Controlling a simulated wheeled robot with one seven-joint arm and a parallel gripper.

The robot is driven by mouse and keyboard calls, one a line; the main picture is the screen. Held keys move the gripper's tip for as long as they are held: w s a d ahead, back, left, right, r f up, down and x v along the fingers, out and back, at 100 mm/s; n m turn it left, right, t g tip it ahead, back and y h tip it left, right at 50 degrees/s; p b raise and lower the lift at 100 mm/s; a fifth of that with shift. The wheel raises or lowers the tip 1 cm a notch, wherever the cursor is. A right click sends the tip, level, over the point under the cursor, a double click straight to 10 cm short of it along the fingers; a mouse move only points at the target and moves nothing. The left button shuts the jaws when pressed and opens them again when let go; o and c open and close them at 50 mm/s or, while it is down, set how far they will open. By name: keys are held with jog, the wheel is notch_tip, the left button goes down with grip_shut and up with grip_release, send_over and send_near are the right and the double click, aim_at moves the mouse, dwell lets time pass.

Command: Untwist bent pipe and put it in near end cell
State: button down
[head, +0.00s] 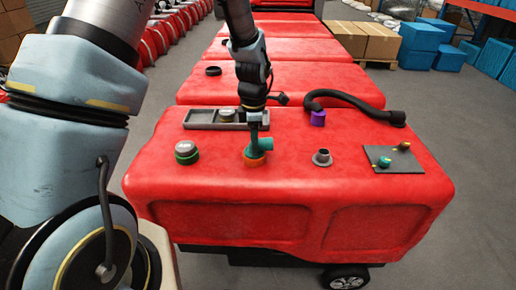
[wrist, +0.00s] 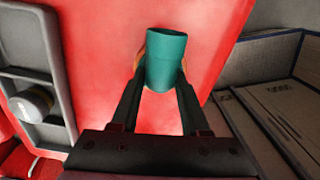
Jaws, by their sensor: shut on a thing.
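The teal bent pipe (head: 265,144) stands on an orange collar (head: 255,158) on the red tank top, its mouth turned to the right. My gripper (head: 253,130) points down from above and is shut on it. In the wrist view the teal pipe (wrist: 166,58) is between the two fingers, with a little of the orange collar behind it. The grey tray (head: 198,119) lies just behind and left. Its left cell looks empty, and a grey cap (head: 227,115) sits further right in it. My gripper hides part of the tray's right end. The tray also shows in the wrist view (wrist: 58,75).
On the red tank (head: 290,190) are a grey cap on a green ring (head: 186,152), a grey flanged spout (head: 322,157), a black hose (head: 355,99) with a purple end (head: 317,118), and a dark plate (head: 393,165) with small fittings. The front tank top is otherwise clear.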

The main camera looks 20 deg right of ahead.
jog(key=shift+s+a+f, duration=0.1)
jog(key=shift+a+f, duration=0.05)
jog(key=shift+f, duration=0.25)
jog(key=shift+n, duration=0.8)
jog(key=shift+p, duration=0.3)
jog(key=shift+r+n, duration=0.1)
jog(key=shift+n, duration=0.4)
jog(key=shift+p, duration=0.3)
jog(key=shift+s+d+n+p, duration=0.1)
jog(key=shift+d+n+p, duration=0.05)
jog(key=shift+n+p, duration=0.6)
jog(key=shift+s+d+n+p, duration=0.1)
jog(key=shift+n+p, duration=0.45)
jog(key=shift+n, duration=0.4)
jog(key=shift+w+r+p, duration=0.15)
jog(key=shift+r+p, duration=0.4)
jog(key=shift+r, duration=0.05)
jog(key=shift+w+r+p, duration=0.15)
jog(key=shift+r+p, duration=0.35)
jog(key=shift+r, duration=0.05)
jog(key=shift+r, duration=0.1)
